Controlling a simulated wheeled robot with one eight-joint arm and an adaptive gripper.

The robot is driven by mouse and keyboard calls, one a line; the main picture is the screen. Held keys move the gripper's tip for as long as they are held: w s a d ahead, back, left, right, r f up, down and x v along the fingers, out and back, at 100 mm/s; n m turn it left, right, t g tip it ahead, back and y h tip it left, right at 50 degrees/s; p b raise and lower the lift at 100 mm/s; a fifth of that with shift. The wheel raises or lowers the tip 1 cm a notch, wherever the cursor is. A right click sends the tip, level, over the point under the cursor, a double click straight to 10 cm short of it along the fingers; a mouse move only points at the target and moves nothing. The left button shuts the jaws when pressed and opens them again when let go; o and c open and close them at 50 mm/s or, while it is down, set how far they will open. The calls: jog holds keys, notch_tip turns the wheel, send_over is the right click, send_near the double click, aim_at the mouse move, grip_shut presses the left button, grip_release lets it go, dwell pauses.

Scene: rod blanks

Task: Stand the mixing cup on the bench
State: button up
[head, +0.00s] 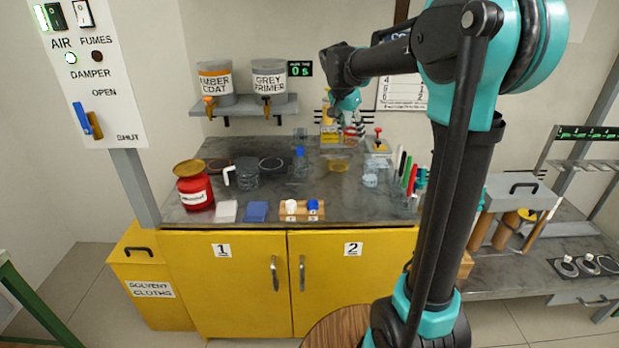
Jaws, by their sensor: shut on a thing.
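My gripper (342,114) is at the far side of the bench, small in the head view, above the yellow items at the back. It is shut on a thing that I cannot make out.
A red tin (195,192) stands at the bench's left. White and blue pads and a wooden block (302,214) with two caps lie along the front edge. Upright coloured pens (408,175) stand at right.

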notch_tip(320, 180, down, 19)
jog(key=shift+f, duration=0.1)
dwell(0.4)
jog(key=shift+f, duration=0.15)
jog(key=o, duration=1.1)
